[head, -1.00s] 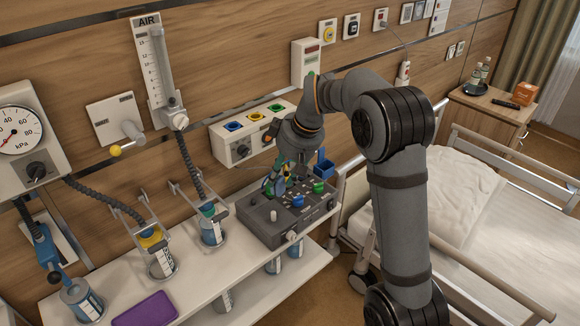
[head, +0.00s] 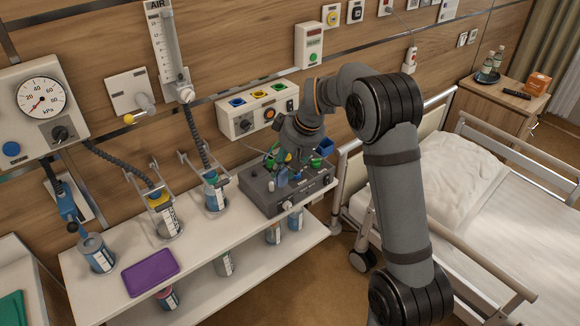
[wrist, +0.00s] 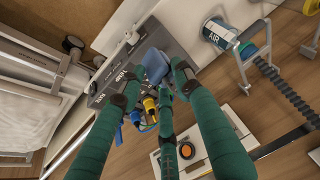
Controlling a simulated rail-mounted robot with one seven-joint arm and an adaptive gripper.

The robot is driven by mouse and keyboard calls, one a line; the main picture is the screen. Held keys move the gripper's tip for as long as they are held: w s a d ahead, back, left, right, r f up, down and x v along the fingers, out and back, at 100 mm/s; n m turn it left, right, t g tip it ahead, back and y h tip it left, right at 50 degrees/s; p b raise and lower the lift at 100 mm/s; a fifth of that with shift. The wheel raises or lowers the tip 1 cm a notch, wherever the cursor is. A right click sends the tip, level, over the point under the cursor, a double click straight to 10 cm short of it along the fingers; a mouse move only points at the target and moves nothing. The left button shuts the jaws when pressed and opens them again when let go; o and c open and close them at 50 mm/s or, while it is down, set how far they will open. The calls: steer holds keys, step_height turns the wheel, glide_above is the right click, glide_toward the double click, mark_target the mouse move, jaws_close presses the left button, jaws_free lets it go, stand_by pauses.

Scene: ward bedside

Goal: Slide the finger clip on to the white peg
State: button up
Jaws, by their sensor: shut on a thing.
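The blue finger clip (wrist: 156,68) is between the green-wrapped fingers of my gripper (wrist: 155,82), which is shut on it. In the head view the clip (head: 282,177) shows below my gripper (head: 281,163), above the top of the grey box. The white peg (head: 271,186) stands upright on the left part of the box top, just left of the clip. Clip and peg look apart, but the height of the clip over the box is hard to tell. In the wrist view I cannot make out the peg for certain.
The grey box (head: 262,195) stands at the right end of the white shelf. A blue holder (head: 324,147) is at its back right. A bottle (head: 215,196) in a wire bracket stands left of it. A purple pad (head: 150,273) lies further left. The bed is to the right.

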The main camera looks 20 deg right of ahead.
steer(key=w, duration=0.1)
steer(key=w+a+f, duration=0.1)
steer(key=w, duration=0.1)
steer(key=w+f+p, duration=0.1)
steer(key=shift+w+a, duration=0.25)
steer(key=shift+a, duration=0.15)
steer(key=shift+f, duration=0.25)
stand_by(0.5)
steer(key=shift+b, duration=0.8)
stand_by(1.6)
steer(key=shift+f+b, duration=1.95)
steer(key=shift+b, duration=0.3)
stand_by(1.8)
